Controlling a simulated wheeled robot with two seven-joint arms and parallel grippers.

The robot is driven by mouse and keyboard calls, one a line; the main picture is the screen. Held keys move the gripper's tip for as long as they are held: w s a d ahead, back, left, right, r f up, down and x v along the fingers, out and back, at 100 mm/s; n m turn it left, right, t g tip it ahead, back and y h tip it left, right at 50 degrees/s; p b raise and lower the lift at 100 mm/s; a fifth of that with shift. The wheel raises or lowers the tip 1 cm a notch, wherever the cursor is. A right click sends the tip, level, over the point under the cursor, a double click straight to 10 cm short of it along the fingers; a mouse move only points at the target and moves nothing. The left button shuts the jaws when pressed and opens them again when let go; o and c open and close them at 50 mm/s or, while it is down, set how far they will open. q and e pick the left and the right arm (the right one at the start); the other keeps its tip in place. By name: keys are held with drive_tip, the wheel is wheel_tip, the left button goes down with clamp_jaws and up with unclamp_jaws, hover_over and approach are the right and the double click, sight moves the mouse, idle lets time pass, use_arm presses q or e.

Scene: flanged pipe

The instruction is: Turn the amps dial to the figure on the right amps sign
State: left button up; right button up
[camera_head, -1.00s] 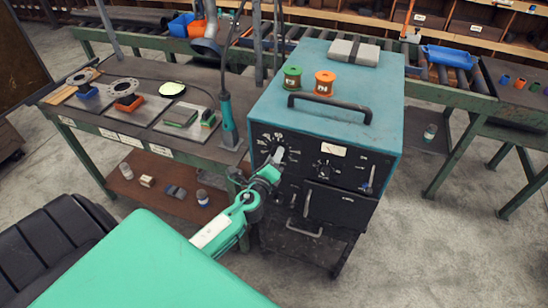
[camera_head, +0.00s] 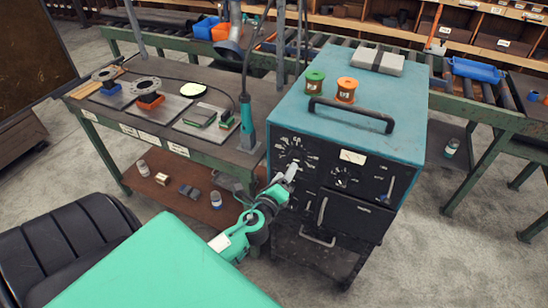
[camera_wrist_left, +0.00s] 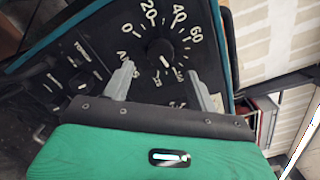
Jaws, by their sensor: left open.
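The amps dial (camera_head: 294,152) is the large round dial with white figures on the upper left of the dark front of the teal welding machine (camera_head: 345,104). In the left wrist view its black knob (camera_wrist_left: 160,50) sits amid figures such as 20, 40 and 60; a pale mark shows on the knob's lower side. My left gripper (camera_head: 291,171) is open just in front of the dial's lower part. In the wrist view its two fingers (camera_wrist_left: 161,82) stand apart, below and to either side of the knob. White signs (camera_head: 178,149) hang on the bench edge; their figures are too small to read.
A smaller dial (camera_head: 341,177) and a lever (camera_head: 386,188) are right of the amps dial. A black handle (camera_head: 350,112) and two spools (camera_head: 346,90) are on top of the machine. The welding bench (camera_head: 150,112) stands close on the left.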

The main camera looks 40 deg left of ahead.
use_arm(q)
drive_tip(key=b+v, duration=0.2)
drive_tip(key=v, duration=0.6)
idle(0.4)
drive_tip(key=s+f+n+g+h, duration=0.1)
drive_tip(key=s+f+n+g, duration=0.2)
drive_tip(key=f, duration=0.9)
drive_tip(key=s+d+f+n+g+h, duration=0.1)
drive_tip(key=s+f+n+g, duration=0.15)
drive_tip(key=f, duration=1.05)
drive_tip(key=s+f+n+g, duration=0.3)
drive_tip(key=f, duration=0.9)
drive_tip(key=s+d+f+n+g, duration=0.1)
drive_tip(key=s+f+n+g, duration=0.1)
drive_tip(key=s+f, duration=0.5)
drive_tip(key=s+d+f+n+g+h, duration=0.1)
drive_tip(key=s+d+f+n+g, duration=0.1)
drive_tip(key=s+f+n, duration=0.3)
drive_tip(key=s+d+f+n+g+h, duration=0.1)
drive_tip(key=s+f+n+g, duration=0.3)
drive_tip(key=s+f, duration=0.6)
drive_tip(key=s+d, duration=0.1)
drive_tip(key=s, duration=0.6)
drive_tip(key=shift+d+f, duration=0.2)
drive_tip(key=shift+d, duration=0.05)
